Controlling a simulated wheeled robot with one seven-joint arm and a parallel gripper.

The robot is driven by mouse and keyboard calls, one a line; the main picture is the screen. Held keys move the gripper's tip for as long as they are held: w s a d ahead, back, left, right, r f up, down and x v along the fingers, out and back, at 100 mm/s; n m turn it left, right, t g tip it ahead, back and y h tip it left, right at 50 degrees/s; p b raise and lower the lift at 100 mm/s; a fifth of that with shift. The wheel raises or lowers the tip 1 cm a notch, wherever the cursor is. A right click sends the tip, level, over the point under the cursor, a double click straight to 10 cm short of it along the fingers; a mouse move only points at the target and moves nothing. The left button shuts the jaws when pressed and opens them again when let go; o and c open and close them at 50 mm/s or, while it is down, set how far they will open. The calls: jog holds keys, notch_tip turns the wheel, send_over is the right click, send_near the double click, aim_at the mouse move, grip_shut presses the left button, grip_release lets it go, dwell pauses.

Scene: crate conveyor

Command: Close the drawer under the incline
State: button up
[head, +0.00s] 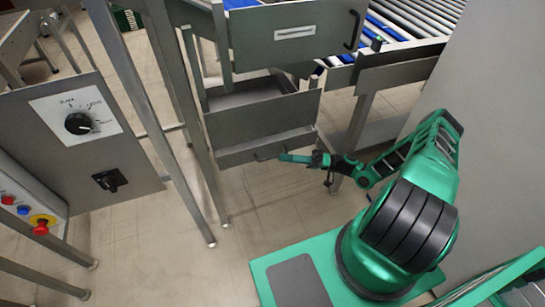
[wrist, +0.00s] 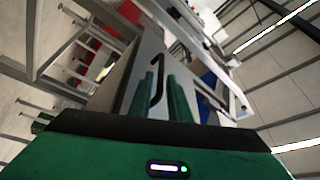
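The drawer (head: 262,118) under the incline stands pulled out, and its dark inside shows behind the grey front. A dark handle (head: 270,154) sits low on that front. My gripper (head: 283,157) is just right of this handle in the head view; I cannot tell whether it touches. In the wrist view, the two green fingers (wrist: 167,95) are a little apart with nothing clearly held. A black handle (wrist: 157,85) on a grey panel shows beyond and between them. I cannot tell which handle this is.
A grey panel (head: 295,32) with a label and a black handle is above the drawer. The roller conveyor (head: 410,20) is at upper right. A control panel (head: 80,130) with a knob and metal legs stand at left. The floor in front of the drawer is clear.

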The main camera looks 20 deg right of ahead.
jog(key=shift+x, duration=2.8)
grip_shut()
